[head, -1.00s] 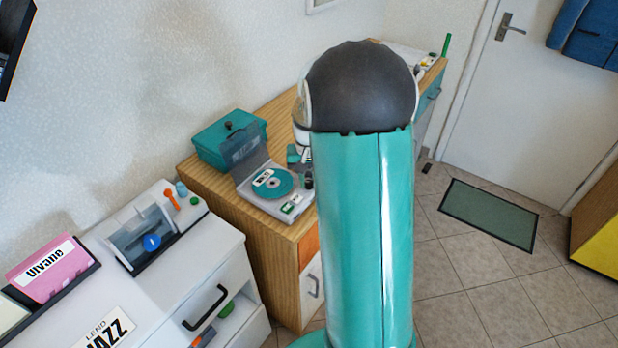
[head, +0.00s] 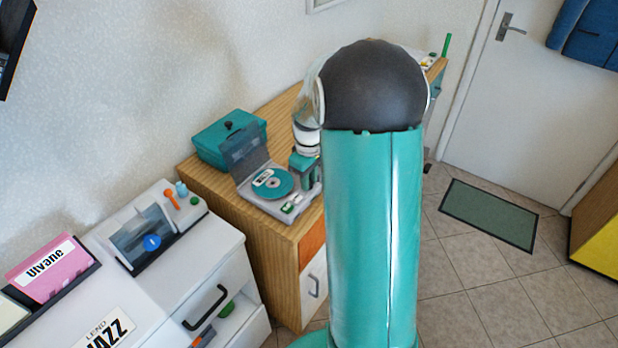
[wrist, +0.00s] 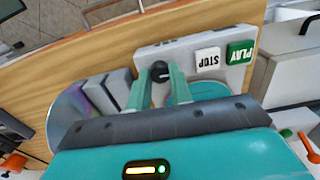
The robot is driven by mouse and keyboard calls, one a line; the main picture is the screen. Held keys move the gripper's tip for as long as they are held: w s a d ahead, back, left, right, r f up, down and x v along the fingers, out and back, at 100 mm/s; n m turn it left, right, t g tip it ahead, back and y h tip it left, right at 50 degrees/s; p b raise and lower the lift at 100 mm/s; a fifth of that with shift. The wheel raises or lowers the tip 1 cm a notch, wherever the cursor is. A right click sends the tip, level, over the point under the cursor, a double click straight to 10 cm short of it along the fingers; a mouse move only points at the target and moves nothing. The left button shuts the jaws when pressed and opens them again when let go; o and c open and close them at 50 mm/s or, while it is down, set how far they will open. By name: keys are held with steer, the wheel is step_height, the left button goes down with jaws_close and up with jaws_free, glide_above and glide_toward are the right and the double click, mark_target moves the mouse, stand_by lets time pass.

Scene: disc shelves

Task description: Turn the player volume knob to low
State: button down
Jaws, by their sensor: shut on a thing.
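The player (head: 268,185) stands on the wooden cabinet in the head view, with its grey lid raised and a teal disc (head: 273,183) in it. In the wrist view the player (wrist: 188,50) shows a white STOP button (wrist: 207,58) and a green PLAY button (wrist: 240,53). The black volume knob (wrist: 159,70) sits at the player's edge, between my fingertips. My gripper (wrist: 158,76) is shut on the knob. In the head view my gripper (head: 306,178) is at the player's right side, and my arm hides the knob there.
A teal box (head: 228,140) stands behind the player on the wooden cabinet (head: 270,235). A white cabinet at lower left holds a disc device (head: 145,238) and a pink sleeve (head: 47,268). In the wrist view a shiny disc (wrist: 70,112) lies beside the player.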

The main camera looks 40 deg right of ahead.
steer(key=shift+n, duration=1)
steer(key=c, duration=1.3)
jaws_free()
steer(key=shift+o, duration=0.2)
steer(key=shift+r, duration=0.1)
step_height(320, 180, up, 14)
steer(key=shift+f, duration=0.2)
